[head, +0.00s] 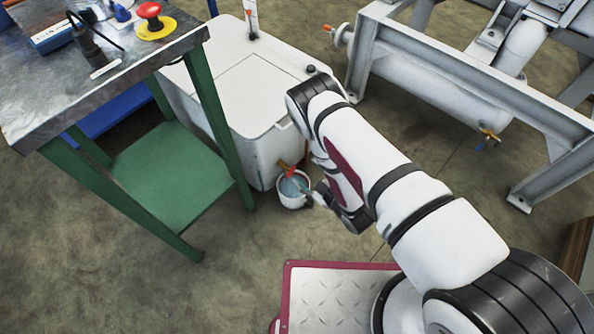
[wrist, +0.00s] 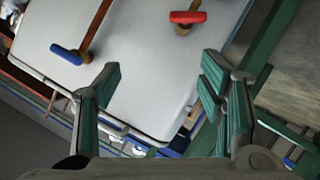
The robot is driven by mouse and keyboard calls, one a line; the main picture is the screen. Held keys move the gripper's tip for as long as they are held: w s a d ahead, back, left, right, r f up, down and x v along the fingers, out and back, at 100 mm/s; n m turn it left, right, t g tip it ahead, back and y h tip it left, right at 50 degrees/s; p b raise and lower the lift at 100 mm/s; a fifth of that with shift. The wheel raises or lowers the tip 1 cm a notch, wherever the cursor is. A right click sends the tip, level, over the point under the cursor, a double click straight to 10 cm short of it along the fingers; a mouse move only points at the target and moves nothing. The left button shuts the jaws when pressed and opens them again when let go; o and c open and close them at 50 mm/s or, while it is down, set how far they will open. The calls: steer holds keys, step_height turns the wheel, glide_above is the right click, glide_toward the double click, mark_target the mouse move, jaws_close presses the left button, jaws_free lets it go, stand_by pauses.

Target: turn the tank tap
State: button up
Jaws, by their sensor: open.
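The white tank (head: 255,95) stands beside the workbench. Low on its front is a small tap with a red-orange handle (head: 287,168), above a white bucket (head: 292,203) holding bluish liquid. In the wrist view, a red handle (wrist: 187,17) is at the top against a pale surface, and a blue handle (wrist: 67,54) on a brownish pipe is at the upper left. I cannot tell which handle is the tank tap's. My gripper (wrist: 160,92) is open and empty, its green-padded fingers apart below both handles. In the head view my gripper (head: 318,192) is beside the bucket, partly hidden by my arm.
A workbench (head: 115,70) with green legs and a lower shelf (head: 165,175) stands left of the tank. Open floor (head: 150,285) lies at the lower left.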

steer(key=b, duration=0.1)
glide_toward(291, 171)
steer(key=shift+n+y, duration=0.4)
steer(key=shift+y, duration=0.2)
steer(key=b+x, duration=0.2)
steer(key=x, duration=0.1)
steer(key=b+x, duration=0.2)
steer(key=x, duration=0.2)
steer(key=b+x, duration=0.2)
steer(key=x, duration=0.1)
steer(key=shift+w+d+f, duration=0.1)
steer(key=shift+w+f, duration=0.15)
steer(key=shift+f, duration=0.2)
steer(key=shift+c, duration=0.5)
steer(key=c, duration=1.1)
